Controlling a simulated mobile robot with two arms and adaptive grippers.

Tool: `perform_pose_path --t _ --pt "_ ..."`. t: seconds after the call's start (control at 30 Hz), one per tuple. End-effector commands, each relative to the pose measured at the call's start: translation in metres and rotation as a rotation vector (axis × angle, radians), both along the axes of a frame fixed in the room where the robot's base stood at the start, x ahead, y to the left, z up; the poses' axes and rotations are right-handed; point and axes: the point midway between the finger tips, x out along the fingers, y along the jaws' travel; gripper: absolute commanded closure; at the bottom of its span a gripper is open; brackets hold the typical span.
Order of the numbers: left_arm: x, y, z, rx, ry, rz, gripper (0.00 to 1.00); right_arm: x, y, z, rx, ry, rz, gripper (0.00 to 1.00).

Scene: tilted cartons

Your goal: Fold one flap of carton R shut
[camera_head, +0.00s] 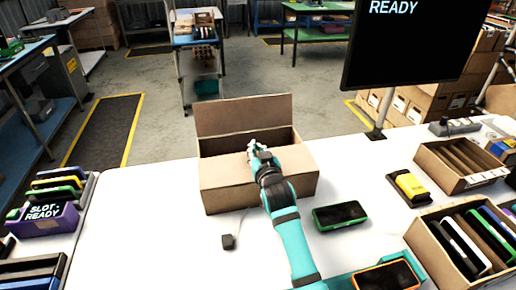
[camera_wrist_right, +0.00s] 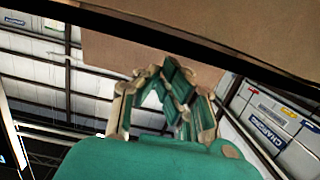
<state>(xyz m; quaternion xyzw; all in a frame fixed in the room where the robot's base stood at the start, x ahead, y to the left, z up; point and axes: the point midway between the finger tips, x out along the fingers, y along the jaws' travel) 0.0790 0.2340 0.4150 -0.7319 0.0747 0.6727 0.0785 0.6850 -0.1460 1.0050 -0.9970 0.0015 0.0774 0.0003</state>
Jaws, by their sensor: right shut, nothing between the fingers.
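One brown carton (camera_head: 222,186) stands on the white table in the head view; I take it as carton R, though no label shows. Its back flap (camera_head: 243,115) stands up. The inside is dark, and part of the opening is hidden by my right gripper. My right gripper (camera_head: 254,147) is at the carton's front upper edge, over the opening; contact cannot be told. In the right wrist view the gripper (camera_wrist_right: 172,72) is shut and empty, with brown cardboard (camera_wrist_right: 110,52) behind it. My left gripper is not in view.
A green-edged phone (camera_head: 339,215) lies right of the carton. A yellow-topped device (camera_head: 409,187), a divided box (camera_head: 455,164) and a box of devices (camera_head: 433,249) are farther right. A monitor (camera_head: 412,45) stands behind.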

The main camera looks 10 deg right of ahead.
Motion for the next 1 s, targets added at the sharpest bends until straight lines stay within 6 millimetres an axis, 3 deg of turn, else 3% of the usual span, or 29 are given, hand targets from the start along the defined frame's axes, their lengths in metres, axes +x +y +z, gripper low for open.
perform_pose_path --t 0.27,0.53,0.83,1.0 --pt "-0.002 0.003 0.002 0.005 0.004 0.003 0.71 0.0 0.0 0.001 0.0 0.002 0.0 1.0" --pt "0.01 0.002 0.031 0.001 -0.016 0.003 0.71 0.004 0.0 -0.01 0.001 0.105 -0.001 1.0" --pt "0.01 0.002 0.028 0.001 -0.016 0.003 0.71 0.004 -0.001 -0.021 0.0 0.127 -0.001 1.0" --pt "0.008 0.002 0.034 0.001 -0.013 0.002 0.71 0.005 -0.001 -0.015 0.0 0.129 -0.001 1.0"
